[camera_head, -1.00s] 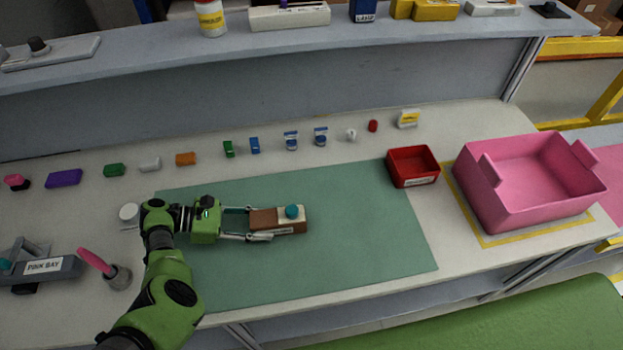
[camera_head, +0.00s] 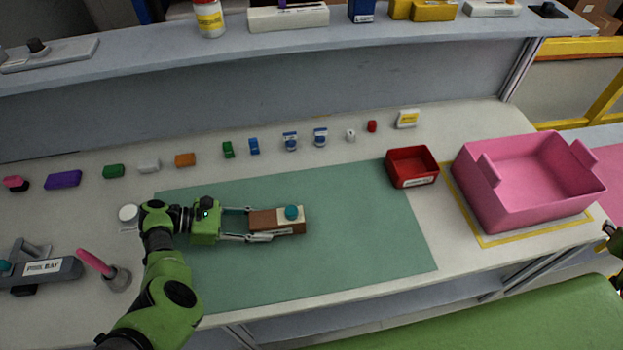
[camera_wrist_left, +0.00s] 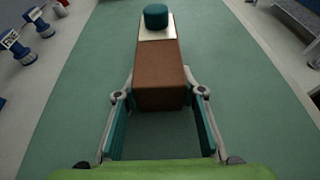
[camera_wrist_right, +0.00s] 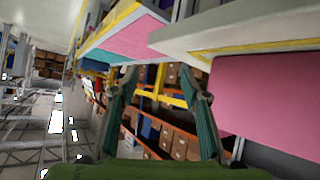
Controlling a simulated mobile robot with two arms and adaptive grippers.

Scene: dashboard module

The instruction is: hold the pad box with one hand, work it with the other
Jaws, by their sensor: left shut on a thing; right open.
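The pad box (camera_head: 265,221) is a brown block with a cream end that carries a round teal knob (camera_head: 292,212). It lies on the green mat (camera_head: 340,260). My left gripper (camera_head: 254,225) is shut on the brown end of the pad box, coming from the left. In the left wrist view the brown block (camera_wrist_left: 160,75) sits between the fingertips, with the teal knob at its far end. My right gripper (camera_wrist_right: 160,85) is open and empty in the right wrist view, away from the pad box. In the head view only a bit of my right arm shows at the right edge.
A red tray (camera_head: 412,168) and a pink bin (camera_head: 525,185) stand to the right of the pad box. Several small coloured parts line the back of the table. The mat's right half is clear.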

